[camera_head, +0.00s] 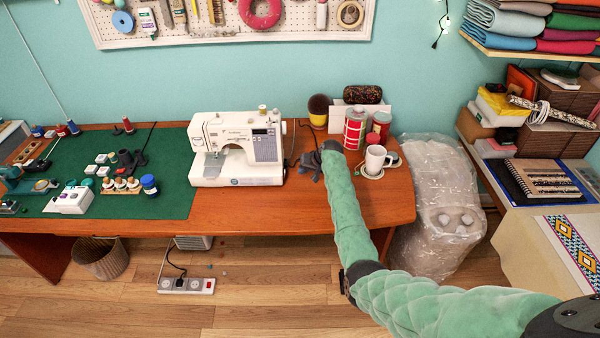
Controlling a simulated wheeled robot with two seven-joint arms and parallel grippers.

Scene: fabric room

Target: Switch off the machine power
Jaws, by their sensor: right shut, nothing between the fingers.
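A white sewing machine (237,148) stands on the wooden table at the middle, partly on a green mat. My right arm, in a green sleeve, comes in from the lower right. My right gripper (308,162) is dark grey, shut and empty, just to the right of the machine's right end and apart from it as far as I can see. The machine's right side, a power switch and the cable by it are too small or hidden to tell. My left gripper is not in view.
Thread spools (150,185) and small items lie on the green mat (170,160). A power strip (186,286) lies on the floor.

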